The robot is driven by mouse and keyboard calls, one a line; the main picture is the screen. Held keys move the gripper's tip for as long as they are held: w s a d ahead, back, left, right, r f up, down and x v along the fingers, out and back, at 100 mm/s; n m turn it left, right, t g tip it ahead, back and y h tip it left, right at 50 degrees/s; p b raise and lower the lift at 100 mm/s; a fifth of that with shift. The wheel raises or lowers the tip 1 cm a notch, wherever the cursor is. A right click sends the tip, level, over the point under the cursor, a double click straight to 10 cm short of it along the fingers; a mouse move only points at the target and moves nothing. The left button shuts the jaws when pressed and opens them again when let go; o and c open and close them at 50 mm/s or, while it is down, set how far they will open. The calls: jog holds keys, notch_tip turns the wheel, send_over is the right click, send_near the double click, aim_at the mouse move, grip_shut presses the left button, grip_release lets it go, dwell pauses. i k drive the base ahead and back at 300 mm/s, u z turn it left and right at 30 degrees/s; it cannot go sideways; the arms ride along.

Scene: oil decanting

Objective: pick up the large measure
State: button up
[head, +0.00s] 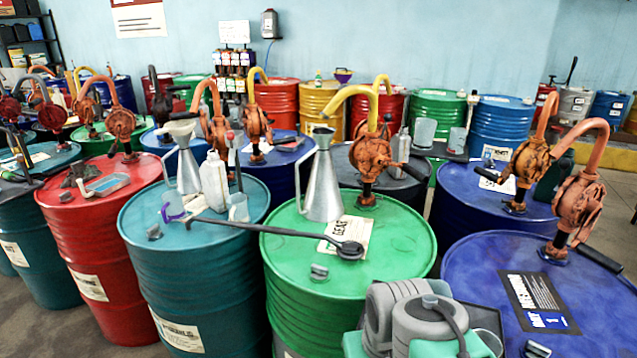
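A large metal measure (322,185), cone-shaped with a narrow neck and a slanted spout, stands upright on the green drum (400,240) in the middle of the head view. A second, smaller-looking metal measure (187,172) of similar shape stands on the teal drum (140,225) to its left. Nothing touches the large measure's upper part. Grey rounded shapes with pale green parts at the bottom edge may be my own body; I make out no gripper fingers there. My gripper is not in view.
A long dark tool (275,231) lies across the teal and green drums, in front of the large measure. An orange pump (370,155) stands close on its right. Drums crowd the floor all around.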

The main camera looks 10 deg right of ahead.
aim_at(322, 202)
jog(key=u, duration=0.5)
jog(key=k, duration=0.6)
jog(key=u, duration=1.35)
jog(key=i, duration=1.5)
jog(key=z, duration=0.6)
jog(key=i, duration=0.7)
jog(key=z, duration=0.85)
